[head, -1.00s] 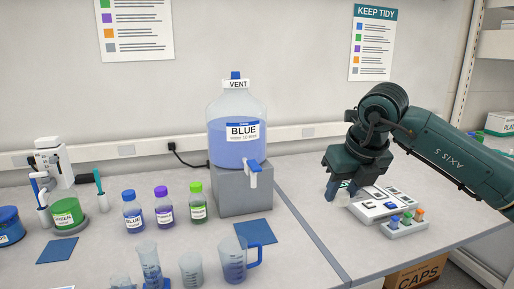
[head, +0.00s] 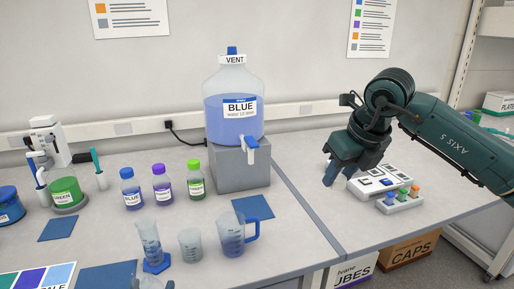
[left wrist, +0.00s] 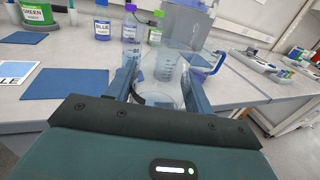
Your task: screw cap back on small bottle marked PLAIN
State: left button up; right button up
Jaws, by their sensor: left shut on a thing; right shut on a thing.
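My left gripper (head: 153,285) is at the bottom edge of the head view, with only its fingertips showing. In the left wrist view its fingers (left wrist: 163,80) are shut on a clear glass vessel (left wrist: 165,92), held in front of the bench edge. No cap or label can be made out on it, so I cannot confirm that it is the PLAIN bottle. My right gripper (head: 336,178) points down over the right bench, beside a white panel. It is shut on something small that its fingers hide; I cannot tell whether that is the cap. No PLAIN marking is readable.
A graduated cylinder (head: 150,240), a beaker (head: 190,244) and a jug (head: 233,234) stand near the front edge. Capped bottles (head: 162,185) stand behind them. A white holder (head: 400,203) with coloured pieces is beside the right gripper.

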jog(key=s+d+f+n+g+h, duration=0.1)
jog(key=s+f+n+g, duration=0.3)
jog(key=n, duration=1.1)
jog(key=s+d+f+n+g, duration=0.2)
jog(key=s+f+n+g, duration=0.2)
jog(key=s+f+n, duration=0.7)
jog(key=f+n, duration=0.1)
jog(key=n, duration=0.4)
jog(key=shift+f+g+h, duration=0.3)
jog(key=shift+f+h, duration=0.1)
pick_arm(q)
jog(key=shift+d, duration=0.1)
jog(key=w+d+m+g+h, duration=0.1)
jog(key=d+m+g+h, duration=0.1)
jog(key=d+m+h, duration=0.2)
jog(key=w+d+r+m+g+h, duration=0.1)
jog(key=d+m+g+h, duration=0.1)
jog(key=d+m+h, duration=0.2)
jog(key=d+h, duration=0.3)
jog(key=d, duration=0.3)
jog(key=shift+w+h, duration=0.25)
jog(key=shift+h, duration=0.05)
jog(key=shift+d, duration=0.1)
